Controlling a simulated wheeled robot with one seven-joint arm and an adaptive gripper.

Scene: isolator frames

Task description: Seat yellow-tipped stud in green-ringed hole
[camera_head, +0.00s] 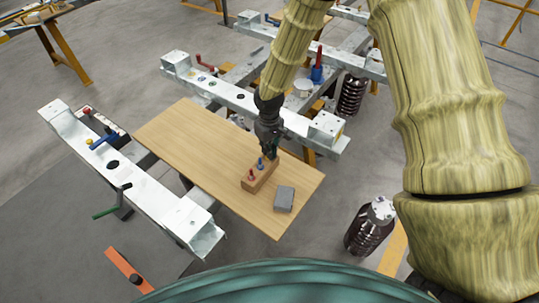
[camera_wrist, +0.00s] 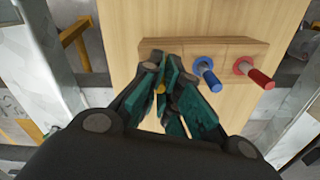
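A brown wooden block (camera_head: 257,182) sits on the wooden board. A blue-tipped stud (camera_wrist: 208,73) and a red-tipped stud (camera_wrist: 255,74) stand in it. They also show in the head view, the blue-tipped stud (camera_head: 261,163) behind the red-tipped stud (camera_head: 251,173). My gripper (camera_wrist: 164,82) is at the block's left end in the wrist view. Its fingers are closed in around the yellow-tipped stud (camera_wrist: 160,88), of which only a bit of yellow shows. Whether that stud still sits in the block is hidden. I cannot make out which hole has a green ring.
A grey block (camera_head: 284,199) lies near the wooden block. A green handle (camera_head: 112,205) sticks out from the left beam. The board's left half is clear.

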